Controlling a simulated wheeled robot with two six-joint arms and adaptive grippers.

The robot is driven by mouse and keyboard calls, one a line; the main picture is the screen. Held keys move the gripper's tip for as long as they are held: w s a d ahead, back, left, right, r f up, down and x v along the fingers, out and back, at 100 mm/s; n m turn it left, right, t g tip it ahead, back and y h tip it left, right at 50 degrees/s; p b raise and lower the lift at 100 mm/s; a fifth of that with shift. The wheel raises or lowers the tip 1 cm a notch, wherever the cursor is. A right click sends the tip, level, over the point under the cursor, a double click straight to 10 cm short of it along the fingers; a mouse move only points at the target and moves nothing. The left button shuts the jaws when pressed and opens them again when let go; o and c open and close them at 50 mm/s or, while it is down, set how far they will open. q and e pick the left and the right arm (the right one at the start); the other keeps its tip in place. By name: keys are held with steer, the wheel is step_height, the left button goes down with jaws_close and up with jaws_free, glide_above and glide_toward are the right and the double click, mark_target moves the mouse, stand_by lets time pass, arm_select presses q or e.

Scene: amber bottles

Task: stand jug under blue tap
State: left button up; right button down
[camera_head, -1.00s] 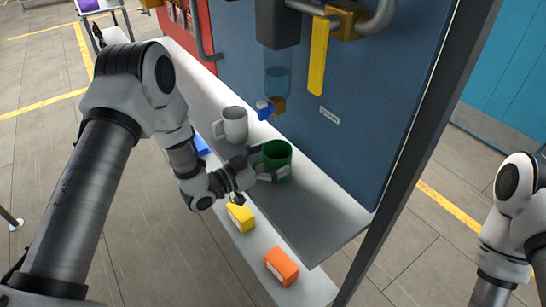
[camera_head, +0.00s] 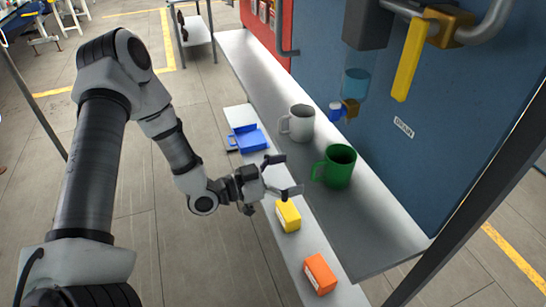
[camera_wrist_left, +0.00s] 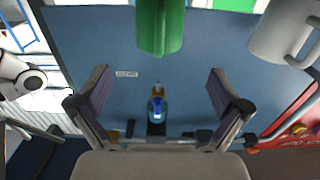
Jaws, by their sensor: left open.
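A green jug (camera_head: 340,168) stands upright on the grey shelf, its handle turned left towards my left gripper. A white jug (camera_head: 301,123) stands behind it to the left. The blue tap (camera_head: 336,112) hangs on the cabinet front beside a brass-coloured part; the green jug appears forward and right of it, but I cannot tell the exact alignment. My left gripper (camera_head: 284,175) is open and empty, left of the green jug and apart from it. In the left wrist view the green jug (camera_wrist_left: 160,25) and the blue tap (camera_wrist_left: 156,108) show. My right gripper is out of view.
On the lower front ledge lie a blue tray (camera_head: 249,138), a yellow box (camera_head: 288,216) and an orange box (camera_head: 320,274). The blue cabinet panel (camera_head: 440,90) rises behind the shelf (camera_head: 365,240). A yellow bar (camera_head: 408,62) hangs above right. The shelf's right end is clear.

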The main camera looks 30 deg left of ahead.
arm_select(q)
steer(key=s+d+f+n+g+y, duration=0.1)
steer(key=s+f+n+g+y, duration=0.2)
steer(key=f, duration=0.4)
steer(key=s+d+f+n+g+y, duration=0.1)
steer(key=s+f+g+y, duration=0.15)
steer(key=s+f, duration=0.4)
steer(key=s+f+n+g+y, duration=0.1)
steer(key=s+f+g+y, duration=0.2)
steer(key=f, duration=0.5)
steer(key=s+a+f+n+g+y, duration=0.1)
steer(key=s+f+g, duration=0.1)
steer(key=s, duration=0.4)
steer(key=s+a+f+n+g+y, duration=0.1)
steer(key=s+f+n+g, duration=0.1)
steer(key=s, duration=0.5)
steer(key=shift+s+f+g, duration=0.2)
steer(key=shift+f+g, duration=0.05)
steer(key=shift+g, duration=0.6)
steer(key=shift+w+y, duration=0.1)
steer(key=shift+y, duration=0.15)
